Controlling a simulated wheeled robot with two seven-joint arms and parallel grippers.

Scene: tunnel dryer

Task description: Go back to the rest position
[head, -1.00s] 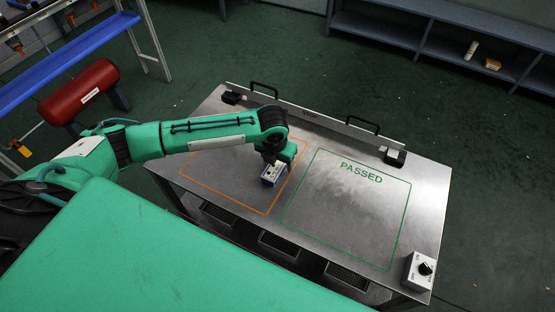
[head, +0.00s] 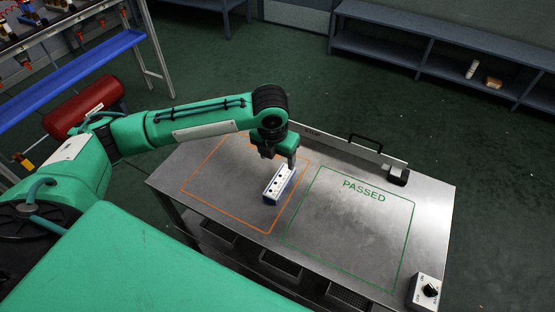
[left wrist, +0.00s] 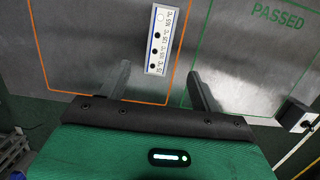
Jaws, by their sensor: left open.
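My left gripper (head: 281,160) is over the steel table (head: 220,227), just behind a small white and blue block (head: 281,184) with dark round spots on its face. The block rests at the right side of the orange outlined area (head: 183,190). In the left wrist view the gripper's two fingers (left wrist: 160,88) stand wide apart, with the block (left wrist: 156,45) beyond them and nothing held between them. The green outlined area marked PASSED (head: 350,235) is empty. My right gripper does not show.
A control box with a black knob (head: 426,291) sits at the table's front right corner. A raised rail with a black handle (head: 365,143) runs along the back edge. A red tank (head: 84,106) and a blue-edged rack (head: 70,72) stand at the left.

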